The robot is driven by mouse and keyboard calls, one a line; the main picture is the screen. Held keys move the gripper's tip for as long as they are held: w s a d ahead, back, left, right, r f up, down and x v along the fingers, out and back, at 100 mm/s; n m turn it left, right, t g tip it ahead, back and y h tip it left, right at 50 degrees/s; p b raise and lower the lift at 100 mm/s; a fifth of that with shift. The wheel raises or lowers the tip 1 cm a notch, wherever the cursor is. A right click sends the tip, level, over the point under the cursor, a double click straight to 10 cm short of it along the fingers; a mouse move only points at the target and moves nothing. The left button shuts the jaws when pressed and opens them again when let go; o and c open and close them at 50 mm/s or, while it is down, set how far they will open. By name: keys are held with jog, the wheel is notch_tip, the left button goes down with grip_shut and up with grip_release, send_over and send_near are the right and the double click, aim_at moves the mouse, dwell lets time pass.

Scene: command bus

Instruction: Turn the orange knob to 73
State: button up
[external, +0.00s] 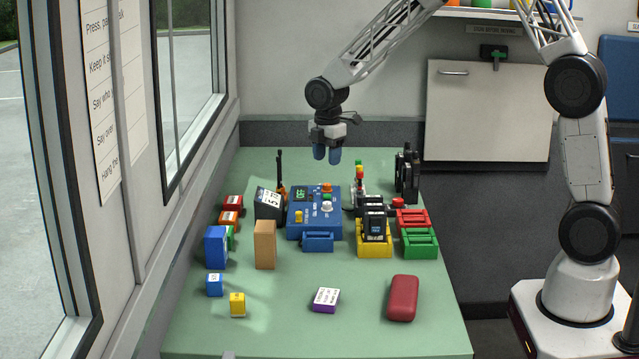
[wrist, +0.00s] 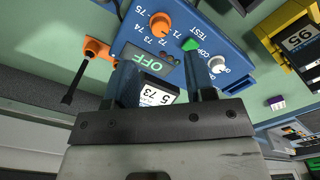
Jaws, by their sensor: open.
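The orange knob (external: 327,187) sits on top of a blue box (external: 318,236) in the middle of the table. In the wrist view, the orange knob (wrist: 160,25) is near the top, with marks 71 to 75 beside it. I cannot tell which mark it points at. A display (wrist: 145,62) on the box reads OFF. My gripper (external: 327,155) hangs above the back of the blue box, fingers down, apart from the knob. In the wrist view my gripper (wrist: 165,85) is open. A label (wrist: 158,94) reading "5 73" shows between the fingers.
A green selector (wrist: 190,46) and a white knob (wrist: 217,66) are close to the orange knob. A dark labelled box (external: 268,204) stands left of the blue box. Yellow (external: 374,250), red and green trays stand to the right. The front middle of the table is mostly clear.

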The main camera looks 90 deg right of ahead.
aim_at(327, 188)
jog(key=shift+f, duration=3.85)
jog(key=shift+c, duration=0.4)
grip_shut()
